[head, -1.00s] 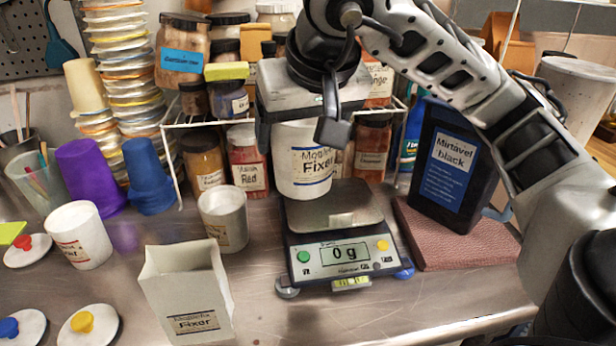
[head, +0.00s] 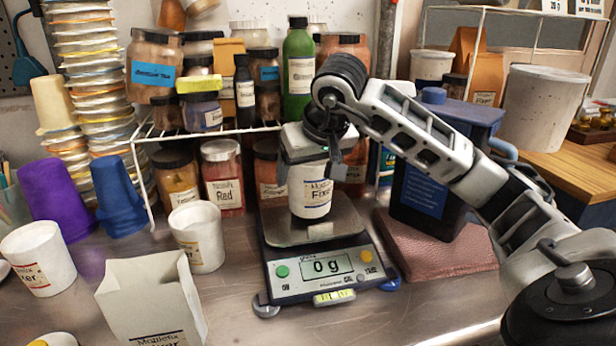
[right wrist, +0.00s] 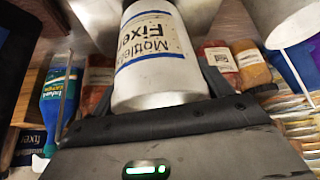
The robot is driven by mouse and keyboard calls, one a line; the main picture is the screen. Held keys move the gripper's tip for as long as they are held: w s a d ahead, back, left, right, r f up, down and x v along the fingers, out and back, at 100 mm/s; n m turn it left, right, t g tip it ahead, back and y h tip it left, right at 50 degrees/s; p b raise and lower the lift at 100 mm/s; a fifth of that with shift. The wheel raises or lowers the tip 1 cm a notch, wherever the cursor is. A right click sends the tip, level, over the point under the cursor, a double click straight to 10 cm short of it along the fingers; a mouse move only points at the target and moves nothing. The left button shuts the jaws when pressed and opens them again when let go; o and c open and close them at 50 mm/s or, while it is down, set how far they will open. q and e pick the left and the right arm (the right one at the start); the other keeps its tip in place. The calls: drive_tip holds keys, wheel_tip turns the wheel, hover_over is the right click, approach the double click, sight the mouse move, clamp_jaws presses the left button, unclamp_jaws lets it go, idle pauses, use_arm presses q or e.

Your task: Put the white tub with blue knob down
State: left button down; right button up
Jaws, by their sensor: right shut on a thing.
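My right gripper (head: 311,158) is shut on a white tub (head: 310,192) with blue lines and a "Fixer" label. The tub is upright over the plate (head: 342,222) of the scale (head: 325,267). The display reads 0 g, and a dark shadow lies under the tub; whether it touches the plate is hard to tell. In the right wrist view the tub (right wrist: 152,55) fills the space between the fingers. No blue knob shows on it; its top is hidden by the gripper. My left gripper is not in view.
A white cup (head: 197,236) and an open white box (head: 152,298) stand left of the scale. A dark canister (head: 425,190) stands on a reddish-brown pad (head: 440,246) to the right. A wire rack (head: 205,133) with jars is behind. Bare steel bench lies in front.

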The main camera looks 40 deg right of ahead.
drive_tip(key=shift+f, duration=0.5)
drive_tip(key=shift+f, duration=0.1)
drive_tip(key=o, duration=1.1)
drive_tip(key=shift+f, duration=0.1)
drive_tip(key=shift+c, duration=0.2)
drive_tip(key=shift+r, duration=0.3)
drive_tip(key=p+v, duration=0.1)
drive_tip(key=v, duration=1)
drive_tip(key=shift+s+r+p, duration=0.2)
drive_tip(key=shift+r+p, duration=0.1)
drive_tip(key=shift+r, duration=0.05)
drive_tip(key=shift+a, duration=0.1)
